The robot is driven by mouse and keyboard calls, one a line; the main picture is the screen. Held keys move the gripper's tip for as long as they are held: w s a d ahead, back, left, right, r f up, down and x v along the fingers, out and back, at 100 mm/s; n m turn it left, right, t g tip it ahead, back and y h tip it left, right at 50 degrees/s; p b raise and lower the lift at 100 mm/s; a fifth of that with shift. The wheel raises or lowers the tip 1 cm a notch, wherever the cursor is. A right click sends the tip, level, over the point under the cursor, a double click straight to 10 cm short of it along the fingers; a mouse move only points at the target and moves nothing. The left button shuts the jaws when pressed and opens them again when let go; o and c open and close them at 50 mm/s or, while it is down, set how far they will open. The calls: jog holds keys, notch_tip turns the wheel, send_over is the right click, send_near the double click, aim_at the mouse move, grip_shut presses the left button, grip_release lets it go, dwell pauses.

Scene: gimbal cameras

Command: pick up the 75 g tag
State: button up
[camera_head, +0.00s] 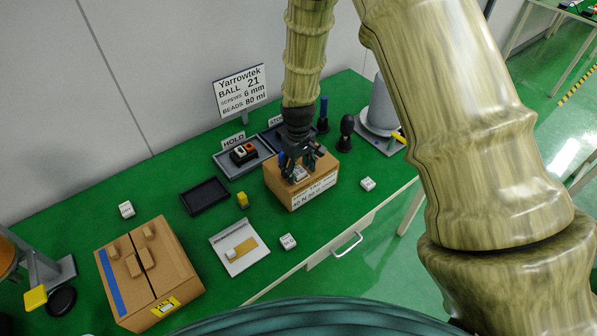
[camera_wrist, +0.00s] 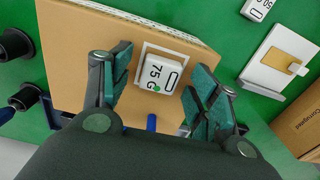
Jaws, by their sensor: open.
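My gripper (camera_wrist: 162,90) is open above the box, with one finger on each side of the tag and a gap to each. In the head view my gripper (camera_head: 299,170) is over the box (camera_head: 290,199), and the tag there is mostly hidden by the fingers.
A white scale-like plate (camera_head: 240,258) bears another white tag. More white tags lie on the green table, at left (camera_head: 126,209), front (camera_head: 288,241) and right (camera_head: 367,184). A large carton (camera_head: 180,260) and black trays (camera_head: 205,196) stand left. Dark posts (camera_head: 346,128) stand behind the box.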

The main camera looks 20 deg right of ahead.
jog(key=c, duration=0.9)
jog(key=shift+c, duration=0.2)
